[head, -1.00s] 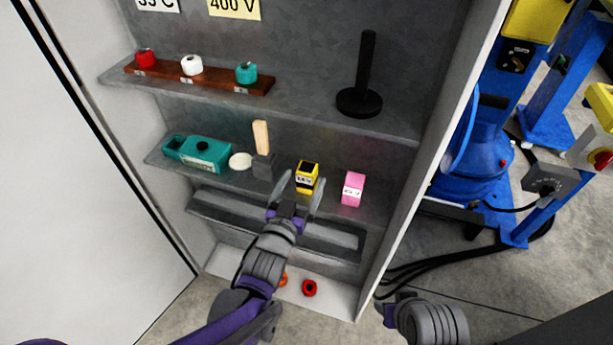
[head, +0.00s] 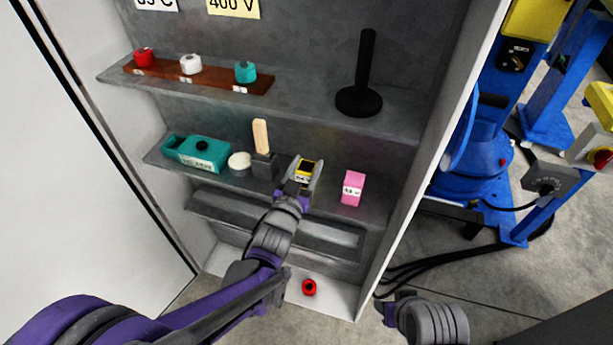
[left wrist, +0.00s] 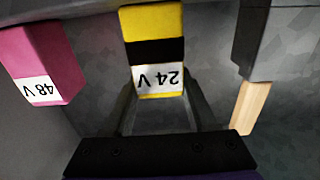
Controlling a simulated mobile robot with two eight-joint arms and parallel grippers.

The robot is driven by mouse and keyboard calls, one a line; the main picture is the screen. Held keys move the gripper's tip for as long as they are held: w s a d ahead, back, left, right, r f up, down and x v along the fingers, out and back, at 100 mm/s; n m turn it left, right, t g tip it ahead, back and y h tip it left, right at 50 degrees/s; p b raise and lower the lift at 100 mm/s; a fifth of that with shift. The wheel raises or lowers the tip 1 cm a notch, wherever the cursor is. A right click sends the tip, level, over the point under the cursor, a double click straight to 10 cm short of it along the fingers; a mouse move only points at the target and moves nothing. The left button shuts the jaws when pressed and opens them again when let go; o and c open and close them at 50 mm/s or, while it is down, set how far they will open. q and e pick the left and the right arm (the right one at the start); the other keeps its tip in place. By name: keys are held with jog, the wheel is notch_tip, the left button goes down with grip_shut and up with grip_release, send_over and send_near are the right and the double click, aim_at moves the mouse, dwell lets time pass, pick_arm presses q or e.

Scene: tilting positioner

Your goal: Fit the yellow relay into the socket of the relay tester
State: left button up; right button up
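The yellow relay (head: 305,168), with a black band and a "24 V" label, stands on the middle shelf. It also shows in the left wrist view (left wrist: 153,45), upside down. My left gripper (head: 303,178) is at the relay, its fingers open on either side of it. In the left wrist view the fingers (left wrist: 160,95) flank the label end; firm contact is not visible. My right gripper (head: 390,310) is low at the right, and its fingers are not clear. I cannot identify the relay tester or its socket for certain.
A pink "48 V" block (head: 352,188) stands right of the relay. A dark block with a wooden handle (head: 262,137), a pale disc (head: 240,160) and a teal box (head: 197,153) stand left. The upper shelf (head: 310,105) is above; the cabinet's right wall (head: 440,120) is close.

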pick_arm(q)
grip_shut()
jog(key=shift+r, duration=0.1)
